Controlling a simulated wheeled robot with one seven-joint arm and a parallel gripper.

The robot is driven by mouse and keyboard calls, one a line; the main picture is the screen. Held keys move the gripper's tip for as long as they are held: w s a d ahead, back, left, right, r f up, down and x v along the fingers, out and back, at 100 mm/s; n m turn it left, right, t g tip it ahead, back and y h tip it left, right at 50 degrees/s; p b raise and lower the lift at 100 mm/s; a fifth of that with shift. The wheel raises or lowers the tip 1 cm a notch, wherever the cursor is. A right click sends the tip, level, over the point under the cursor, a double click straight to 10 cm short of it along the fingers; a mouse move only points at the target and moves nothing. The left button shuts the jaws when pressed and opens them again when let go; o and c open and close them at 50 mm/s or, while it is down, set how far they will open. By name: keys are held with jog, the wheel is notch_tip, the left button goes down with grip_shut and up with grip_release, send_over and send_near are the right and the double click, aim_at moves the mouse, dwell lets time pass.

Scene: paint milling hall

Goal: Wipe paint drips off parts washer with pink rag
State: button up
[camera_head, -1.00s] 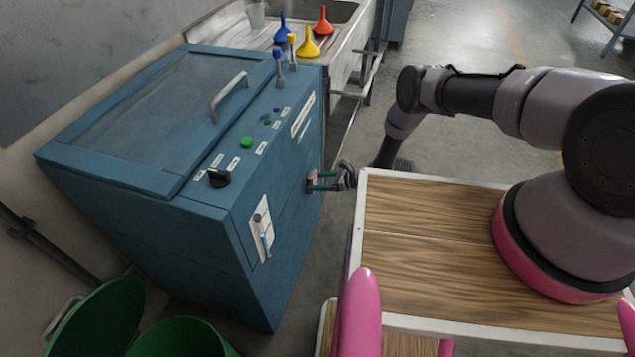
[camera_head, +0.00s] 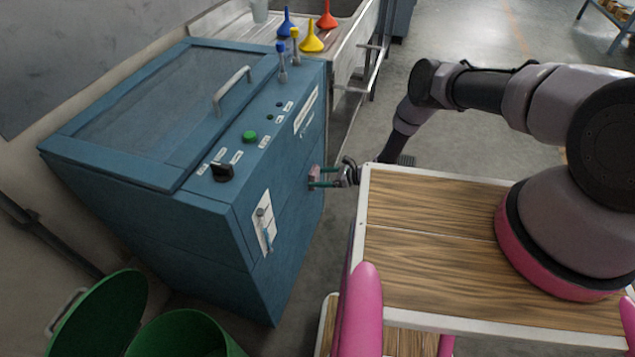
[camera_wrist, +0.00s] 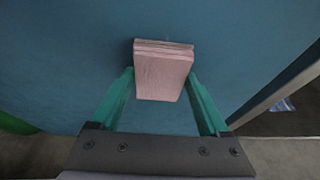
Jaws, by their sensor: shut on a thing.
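The parts washer (camera_head: 290,220) is a blue cabinet with a hinged lid and a control panel on top. My gripper (camera_head: 322,177) is at its right-hand side panel. In the wrist view my gripper (camera_wrist: 162,90) is shut on the pink rag (camera_wrist: 163,75), a folded pad between two green fingers. The rag also shows small in the head view (camera_head: 314,178), at or very near the blue panel. I cannot tell whether it touches. The panel face behind the rag is hidden. No paint drips stand out clearly in either view.
A sink bench (camera_head: 340,62) behind the washer holds blue, yellow and red funnels (camera_head: 311,37). A green bin (camera_head: 185,335) with a lid stands at front left. A lever on a white plate (camera_head: 264,225) is on the washer's front. Open floor (camera_head: 470,140) lies at the right.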

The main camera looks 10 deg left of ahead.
jog(key=shift+w, duration=0.5)
jog(key=shift+s+a, duration=0.15)
jog(key=shift+s, duration=0.9)
jog(key=shift+s+a, duration=0.1)
jog(key=shift+s, duration=0.9)
jog(key=d, duration=0.6)
jog(key=shift+s, duration=0.4)
jog(key=shift+s+d, duration=0.2)
jog(key=shift+d, duration=1.3)
